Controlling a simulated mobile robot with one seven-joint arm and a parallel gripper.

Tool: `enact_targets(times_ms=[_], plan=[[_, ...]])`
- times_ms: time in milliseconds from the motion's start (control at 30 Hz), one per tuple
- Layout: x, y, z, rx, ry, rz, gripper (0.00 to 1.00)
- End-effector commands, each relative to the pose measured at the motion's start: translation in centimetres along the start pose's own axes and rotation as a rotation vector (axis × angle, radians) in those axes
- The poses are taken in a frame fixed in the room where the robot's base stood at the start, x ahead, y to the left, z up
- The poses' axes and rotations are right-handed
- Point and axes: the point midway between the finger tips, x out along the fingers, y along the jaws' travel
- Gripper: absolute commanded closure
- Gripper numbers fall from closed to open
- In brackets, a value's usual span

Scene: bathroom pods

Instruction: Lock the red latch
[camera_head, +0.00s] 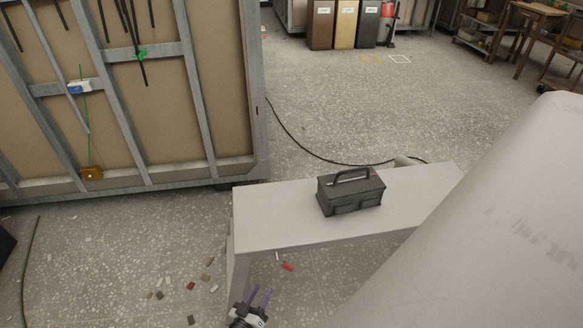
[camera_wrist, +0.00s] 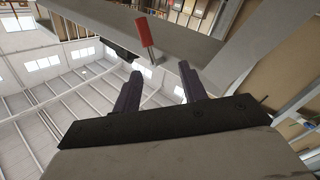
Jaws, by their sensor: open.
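The red latch (camera_head: 287,267) shows in the head view as a small red piece just below the front edge of the grey bench (camera_head: 262,228). In the wrist view it is a red handle (camera_wrist: 147,32) on a thin metal shaft, in front of a grey beam. My gripper (camera_head: 260,292) has purple fingers and is below the bench's front edge, to the lower left of the latch. In the wrist view my gripper (camera_wrist: 160,70) is open and empty, with the red handle beyond its fingertips and apart from them. How the latch is mounted is unclear.
A dark toolbox (camera_head: 350,191) with a handle stands on the bench. A large framed panel (camera_head: 130,100) stands at the left. Small loose pieces (camera_head: 190,286) lie on the floor left of my gripper. A dark cable (camera_head: 300,143) runs across the floor behind the bench.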

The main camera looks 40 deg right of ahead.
Motion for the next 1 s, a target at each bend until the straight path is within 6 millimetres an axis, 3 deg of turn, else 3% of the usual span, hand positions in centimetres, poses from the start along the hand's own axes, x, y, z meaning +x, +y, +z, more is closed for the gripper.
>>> enact_targets(times_ms=[200,333,800,1000], plan=[[-0.1,1.2,2.0,-0.045,-0.054,0.043,0.58],[1.1,1.2,2.2,-0.045,-0.055,0.046,0.58],[10.5,1.6,2.9,-0.044,-0.053,0.046,0.58],[12.9,1.7,2.9,-0.045,-0.054,0.043,0.58]])
